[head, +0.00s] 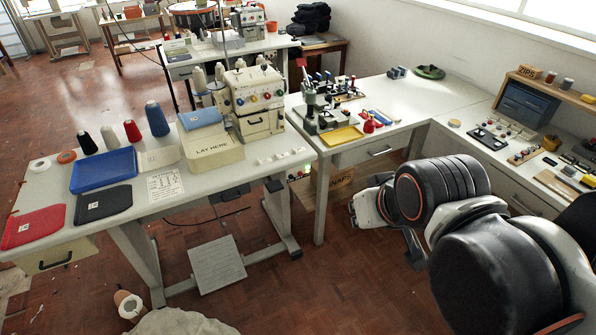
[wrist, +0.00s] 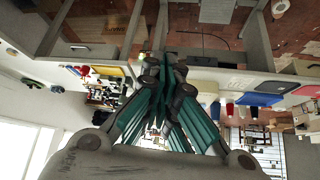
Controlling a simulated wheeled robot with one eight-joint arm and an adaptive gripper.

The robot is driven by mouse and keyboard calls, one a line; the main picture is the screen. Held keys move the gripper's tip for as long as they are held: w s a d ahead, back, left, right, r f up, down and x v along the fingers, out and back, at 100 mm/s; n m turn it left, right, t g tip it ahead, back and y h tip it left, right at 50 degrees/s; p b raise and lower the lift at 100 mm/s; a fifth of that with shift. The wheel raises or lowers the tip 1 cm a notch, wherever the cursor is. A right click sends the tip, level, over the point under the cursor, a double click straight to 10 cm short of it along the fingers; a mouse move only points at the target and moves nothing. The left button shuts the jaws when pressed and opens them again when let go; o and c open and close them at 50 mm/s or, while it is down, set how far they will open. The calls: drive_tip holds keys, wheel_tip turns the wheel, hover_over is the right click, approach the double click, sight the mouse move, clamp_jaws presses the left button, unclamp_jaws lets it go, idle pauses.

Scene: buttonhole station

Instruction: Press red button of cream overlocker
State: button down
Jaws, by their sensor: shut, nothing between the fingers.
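The cream overlocker (head: 255,100) stands on the long white table in the head view, with several coloured dials across its front and thread cones behind it. A small switch box (head: 299,177) with green and red spots shows under the table's right end; it is too small to make out a single red button. My gripper (head: 354,208) is to the right of this table and apart from the overlocker, its tips small in the head view. In the wrist view my gripper (wrist: 166,68) has its teal fingers shut with nothing between them; they hide part of the tables.
A cream plate marked LAY HERE (head: 214,150), a blue tray (head: 104,169) and thread spools share the white table (head: 215,190). A second table (head: 385,135) holds a small press (head: 318,105) and a yellow tray (head: 342,136). A foot pedal (head: 215,264) stands on the floor.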

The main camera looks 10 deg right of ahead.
drive_tip(key=w+f+m+t+y+b, duration=0.15)
drive_tip(key=w+f+m, duration=0.3)
drive_tip(key=w, duration=1.15)
drive_tip(key=w+f+m+t+y+b, duration=0.1)
drive_tip(key=w+f+m+y+b, duration=0.3)
drive_tip(key=w, duration=1.1)
drive_tip(key=w+d+f+m+t, duration=0.1)
drive_tip(key=w+f, duration=0.3)
drive_tip(key=f, duration=0.5)
drive_tip(key=w+d+f+m+t+h+b, duration=0.1)
drive_tip(key=w+d+f+m, duration=0.2)
drive_tip(key=f, duration=0.7)
drive_tip(key=w+d+f+m+t, duration=0.1)
drive_tip(key=w+d+f, duration=0.3)
drive_tip(key=f, duration=0.6)
drive_tip(key=shift+w+m+b, duration=0.35)
drive_tip(key=shift+w+m, duration=0.05)
drive_tip(key=shift+m, duration=0.15)
drive_tip(key=shift+w+t+h, duration=0.1)
drive_tip(key=shift+t+h, duration=0.15)
drive_tip(key=b, duration=0.4)
approach(300, 174)
drive_tip(key=w+f, duration=0.3)
drive_tip(key=w, duration=0.2)
drive_tip(key=shift+w, duration=0.65)
